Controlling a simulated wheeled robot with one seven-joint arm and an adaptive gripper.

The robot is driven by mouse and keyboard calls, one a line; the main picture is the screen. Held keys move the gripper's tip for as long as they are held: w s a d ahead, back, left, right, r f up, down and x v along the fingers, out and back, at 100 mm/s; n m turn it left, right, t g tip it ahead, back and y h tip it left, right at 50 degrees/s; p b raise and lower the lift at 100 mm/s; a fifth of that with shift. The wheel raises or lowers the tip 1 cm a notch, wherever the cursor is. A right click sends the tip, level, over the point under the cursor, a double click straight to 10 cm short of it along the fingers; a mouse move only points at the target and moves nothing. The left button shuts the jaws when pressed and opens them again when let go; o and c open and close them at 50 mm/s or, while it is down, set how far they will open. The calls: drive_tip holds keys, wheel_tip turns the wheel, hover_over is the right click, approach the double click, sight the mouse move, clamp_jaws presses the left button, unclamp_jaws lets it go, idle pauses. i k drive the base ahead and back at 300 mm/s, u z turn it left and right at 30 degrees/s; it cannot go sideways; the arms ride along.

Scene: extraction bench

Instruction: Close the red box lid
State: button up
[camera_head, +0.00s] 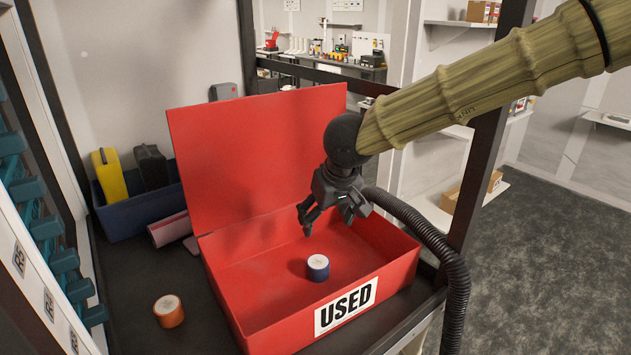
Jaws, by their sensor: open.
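The red box (275,325) stands on the dark bench with a "USED" label on its front wall. Its red lid (235,150) stands upright along the back side, so the box is open. A blue cylinder with a white top (318,268) is inside the box on its floor. My gripper (328,222) is open above the right part of the box, in front of the lid, pointing down. Its fingers are apart and empty. I cannot tell whether any part of it touches the lid.
An orange cylinder (168,311) stands on the bench left of the box. A blue bin (140,213) with a yellow case (109,175) and a black case (152,168) is at the back left. A black hose (455,262) runs along the right side. A dark post stands behind my arm.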

sight(243, 159)
drive_tip(key=u, duration=1)
drive_tip(key=k, duration=1.3)
drive_tip(key=z, duration=0.55)
drive_tip(key=i, duration=1)
